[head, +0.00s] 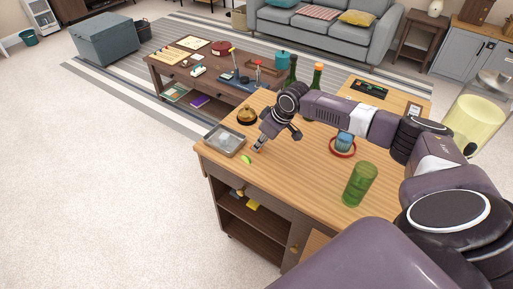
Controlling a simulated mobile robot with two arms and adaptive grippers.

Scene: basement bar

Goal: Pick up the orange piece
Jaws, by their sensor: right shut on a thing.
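My right gripper (259,146) reaches down to the bar counter (300,168), close to the right side of a grey metal tray (225,140). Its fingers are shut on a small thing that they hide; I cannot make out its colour. No orange piece shows clearly. A small bright green wedge (246,159) lies on the counter just below and left of the fingertips. My left gripper is not in view.
A brass bell-like item (246,116) stands behind the tray. A green glass (359,184), a blue jar on a red ring (344,143), dark bottles (316,78) and a yellow drink dispenser (473,122) are on the counter. The counter's front middle is clear.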

